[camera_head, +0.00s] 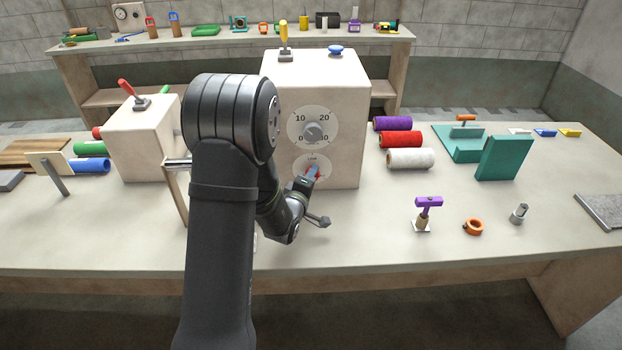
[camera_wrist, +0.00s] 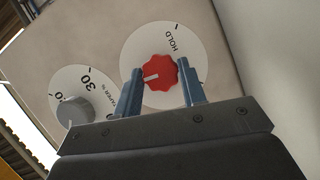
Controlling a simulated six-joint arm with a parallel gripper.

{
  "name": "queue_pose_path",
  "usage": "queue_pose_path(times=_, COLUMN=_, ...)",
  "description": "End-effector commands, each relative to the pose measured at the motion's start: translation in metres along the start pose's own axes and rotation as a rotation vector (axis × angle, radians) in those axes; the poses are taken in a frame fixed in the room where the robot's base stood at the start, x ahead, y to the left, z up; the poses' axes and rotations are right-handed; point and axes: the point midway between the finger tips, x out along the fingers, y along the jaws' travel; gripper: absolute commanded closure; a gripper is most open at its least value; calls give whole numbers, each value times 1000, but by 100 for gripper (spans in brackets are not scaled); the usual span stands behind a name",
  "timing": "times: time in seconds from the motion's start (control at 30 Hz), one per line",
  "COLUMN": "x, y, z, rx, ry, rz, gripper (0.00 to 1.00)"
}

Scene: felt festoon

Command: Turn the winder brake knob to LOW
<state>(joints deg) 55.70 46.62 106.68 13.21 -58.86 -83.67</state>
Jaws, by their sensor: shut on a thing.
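The winder brake knob (camera_wrist: 162,74) is red and scalloped with a white pointer line. It sits on a round white dial (camera_wrist: 134,60) marked HOLD in the wrist view. In the head view the dial (camera_head: 298,163) is low on the front of the beige box (camera_head: 345,100), with LOW printed at its top. My gripper (camera_wrist: 160,82) has its two blue fingers on either side of the knob, shut on it. In the wrist view the pointer faces left, toward the upper dial, which is the LOW side. The LOW mark itself is hidden there, apparently behind the left finger.
A grey knob (camera_head: 313,131) on a numbered dial sits above the red one. Purple, red and white spools (camera_head: 410,158) lie right of the box. A purple-headed tool (camera_head: 428,203) and an orange ring (camera_head: 473,227) stand at front right. A smaller lever box (camera_head: 140,140) is left.

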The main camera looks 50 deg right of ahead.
Motion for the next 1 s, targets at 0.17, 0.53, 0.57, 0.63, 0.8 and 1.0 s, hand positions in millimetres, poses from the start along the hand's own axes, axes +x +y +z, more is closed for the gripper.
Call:
queue_pose_path(times=0.17, x=0, y=-1, z=-1, rx=-66, ry=1, rz=27, gripper=85)
queue_pose_path(times=0.53, x=0, y=-1, z=-1, rx=-111, ry=3, rz=46, gripper=85)
queue_pose_path(times=0.57, x=0, y=-1, z=-1, rx=-111, ry=3, rz=46, gripper=85)
queue_pose_path(times=0.63, x=0, y=-1, z=-1, rx=-111, ry=3, rz=46, gripper=85)
queue_pose_path(times=0.8, x=0, y=-1, z=-1, rx=-110, ry=3, rz=46, gripper=85)
queue_pose_path(times=1.0, x=0, y=-1, z=-1, rx=-110, ry=2, rz=45, gripper=41)
